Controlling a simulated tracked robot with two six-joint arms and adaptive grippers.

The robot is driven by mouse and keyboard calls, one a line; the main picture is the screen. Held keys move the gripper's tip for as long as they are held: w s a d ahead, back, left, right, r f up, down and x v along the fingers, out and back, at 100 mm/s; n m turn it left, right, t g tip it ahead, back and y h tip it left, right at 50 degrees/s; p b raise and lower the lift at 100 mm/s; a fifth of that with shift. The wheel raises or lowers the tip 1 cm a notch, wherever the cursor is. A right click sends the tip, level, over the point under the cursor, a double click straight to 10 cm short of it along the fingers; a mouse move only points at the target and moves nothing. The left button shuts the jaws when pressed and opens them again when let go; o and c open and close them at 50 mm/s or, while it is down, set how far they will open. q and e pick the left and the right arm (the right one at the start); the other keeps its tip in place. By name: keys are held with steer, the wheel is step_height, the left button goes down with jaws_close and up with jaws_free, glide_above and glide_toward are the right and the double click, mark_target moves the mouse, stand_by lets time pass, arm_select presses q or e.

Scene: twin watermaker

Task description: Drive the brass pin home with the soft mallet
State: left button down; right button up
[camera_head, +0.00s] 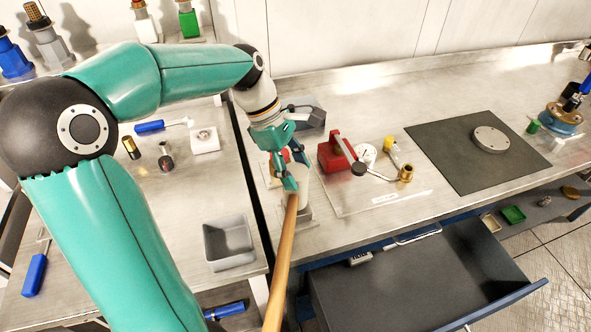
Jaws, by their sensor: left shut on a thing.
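The mallet's wooden handle (281,262) runs from my left gripper (290,183) down to the bottom edge of the view. My left gripper is shut on the mallet near the upper end of this handle. A pale cylinder beside the fingers looks like the soft head, partly covered by them. A grey block (305,216) lies just below and right of the fingers on the bench. I cannot make out the brass pin for sure; the fingers and mallet may hide it. My right gripper is not in view.
A red block (337,153) and a brass fitting (406,173) stand on a pale plate, right of the gripper. A dark mat (450,170) carries a grey disc (491,139). A grey bin (229,243) stands on the left bench. An open drawer (420,285) juts out at front right.

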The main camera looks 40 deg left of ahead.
arm_select(q)
steer(key=shift+r+p, duration=2.6)
steer(key=shift+r, duration=0.45)
steer(key=shift+w+f, duration=0.1)
